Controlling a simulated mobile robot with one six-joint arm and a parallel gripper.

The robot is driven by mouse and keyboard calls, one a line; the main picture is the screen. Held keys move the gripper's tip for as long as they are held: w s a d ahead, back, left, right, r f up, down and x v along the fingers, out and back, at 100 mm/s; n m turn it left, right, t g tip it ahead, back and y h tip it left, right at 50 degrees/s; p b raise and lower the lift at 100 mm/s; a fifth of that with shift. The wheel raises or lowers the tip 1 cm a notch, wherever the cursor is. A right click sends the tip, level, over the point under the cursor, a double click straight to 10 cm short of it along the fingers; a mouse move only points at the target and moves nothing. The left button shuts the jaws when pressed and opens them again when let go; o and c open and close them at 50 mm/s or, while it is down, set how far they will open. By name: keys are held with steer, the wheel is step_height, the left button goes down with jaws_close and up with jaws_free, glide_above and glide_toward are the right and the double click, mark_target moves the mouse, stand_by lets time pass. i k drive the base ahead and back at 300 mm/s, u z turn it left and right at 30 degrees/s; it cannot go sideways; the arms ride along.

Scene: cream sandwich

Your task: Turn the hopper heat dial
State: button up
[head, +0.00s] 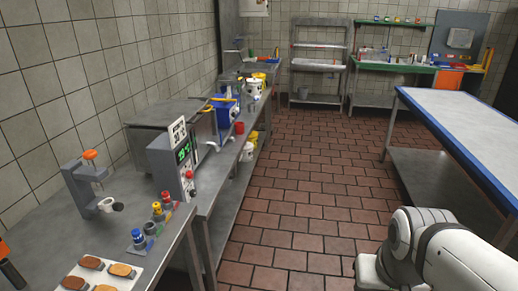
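A grey control box (172,163) with a green-lit display (183,152) stands on the steel counter at the left. Its side facing the aisle carries a small red knob or button (188,174) and other small controls. I cannot tell which of them is the hopper heat dial, nor read a setting. A low steel housing (150,134) sits behind the box and may be the hopper. Only white links of my arm show at the lower right, well apart from the box and across the aisle. My gripper is not in view.
The steel counter (60,225) also bears a grey stand with an orange top (90,155), several coloured-cap pieces (157,210) and a white board with biscuits (88,284). A blue-edged table (470,120) stands right. The brick-tiled floor (300,190) between is clear.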

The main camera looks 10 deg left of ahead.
mark_target(189, 175)
steer(key=i, duration=1.35)
steer(key=u, duration=0.75)
steer(key=k, duration=0.75)
steer(key=u, duration=0.1)
steer(key=i, duration=0.85)
steer(key=z, duration=0.1)
